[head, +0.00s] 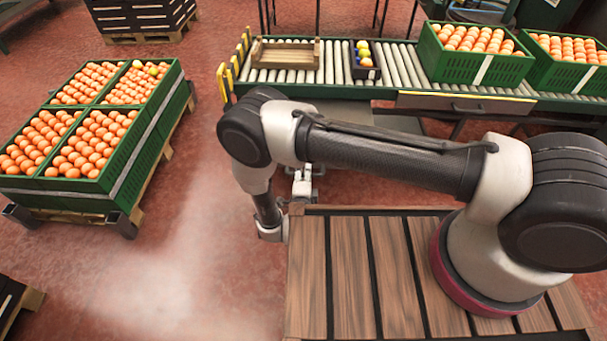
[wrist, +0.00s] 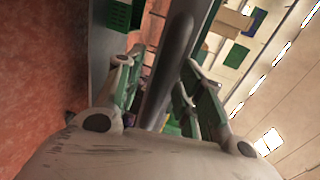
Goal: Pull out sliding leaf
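A long grey panel with a pale top edge and a dark handle (head: 467,107) sits at the front of the conveyor, below the green crates; it looks like the sliding leaf (head: 420,102), close to flush with the conveyor front. My gripper (head: 303,178) is low beyond the slatted deck, well left of the handle and apart from it, partly hidden by my arm. In the wrist view my gripper (wrist: 163,60) has its two fingers spread. A dark grey bar shows between or behind them; I cannot tell whether they touch it.
The roller conveyor (head: 405,66) carries a wooden crate (head: 284,64), a small dark box (head: 366,72) of coloured fruit and green crates (head: 468,68) of oranges. More crates (head: 103,185) stand on a pallet at left. The red floor (head: 215,210) between is clear.

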